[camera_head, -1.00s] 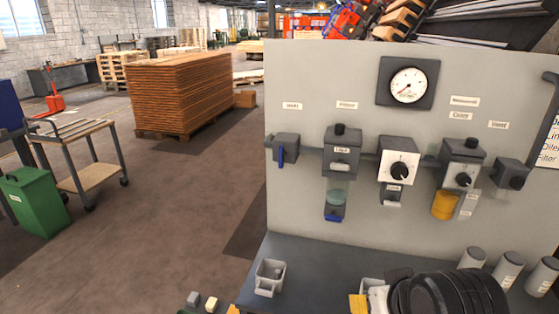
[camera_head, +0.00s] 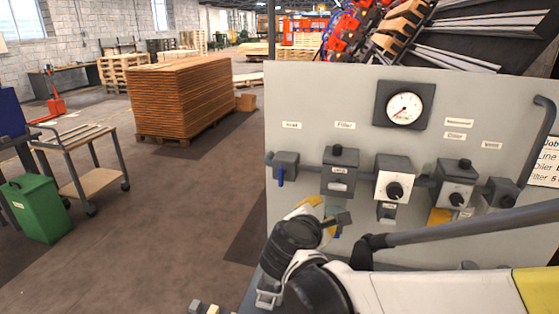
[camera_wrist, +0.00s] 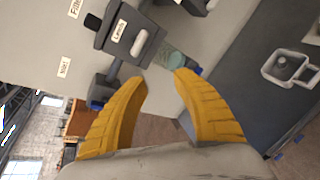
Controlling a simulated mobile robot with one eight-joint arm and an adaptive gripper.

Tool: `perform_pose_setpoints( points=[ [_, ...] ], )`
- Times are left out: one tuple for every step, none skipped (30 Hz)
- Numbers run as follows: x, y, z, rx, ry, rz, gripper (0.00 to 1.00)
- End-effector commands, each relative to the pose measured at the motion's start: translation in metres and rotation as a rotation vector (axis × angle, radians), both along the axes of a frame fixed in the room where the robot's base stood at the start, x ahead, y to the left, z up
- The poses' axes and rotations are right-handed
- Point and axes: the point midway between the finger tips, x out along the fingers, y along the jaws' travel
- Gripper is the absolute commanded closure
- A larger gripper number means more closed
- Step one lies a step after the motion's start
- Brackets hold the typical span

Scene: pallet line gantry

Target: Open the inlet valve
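The inlet valve (camera_head: 284,163) is a small grey block with a blue lever (camera_head: 281,175) at the left end of the pipe row on the panel. The lever hangs straight down. In the wrist view the valve (camera_wrist: 104,88) is beside the left finger, its blue part (camera_wrist: 95,105) partly hidden. My gripper (camera_wrist: 161,80) has two yellow fingers spread apart, with nothing between their tips. A filter unit (camera_wrist: 128,38) with a greenish bowl (camera_wrist: 169,57) shows just beyond the fingertips.
The grey panel (camera_head: 300,85) also carries a gauge (camera_head: 404,106), a regulator with a black knob (camera_head: 394,186) and an oiler unit (camera_head: 458,183). Left of the panel is open floor.

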Motion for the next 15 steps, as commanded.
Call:
perform_pose_setpoints(
  points=[
    [0.015,0.024,0.011,-0.149,-0.005,0.072,0.67],
    [0.022,0.037,0.016,-0.247,-0.009,0.111,0.67],
    [0.03,0.053,0.021,-0.366,-0.015,0.155,0.67],
    [0.034,0.064,0.024,-0.448,-0.021,0.181,0.67],
    [0.038,0.076,0.027,-0.525,-0.026,0.205,0.67],
    [0.041,0.088,0.03,-0.613,-0.033,0.229,0.67],
    [0.043,0.097,0.032,-0.671,-0.038,0.244,0.67],
    [0.044,0.104,0.033,-0.721,-0.041,0.254,0.67],
    [0.045,0.112,0.035,-0.774,-0.046,0.266,0.67],
    [0.045,0.116,0.036,-0.805,-0.049,0.273,0.67],
    [0.046,0.119,0.036,-0.83,-0.051,0.277,0.67],
    [0.047,0.122,0.037,-0.851,-0.053,0.279,0.67],
    [0.049,0.123,0.037,-0.861,-0.054,0.281,0.67],
    [0.051,0.123,0.037,-0.867,-0.053,0.281,0.67],
    [0.054,0.121,0.037,-0.871,-0.053,0.281,0.67]
  ],
)
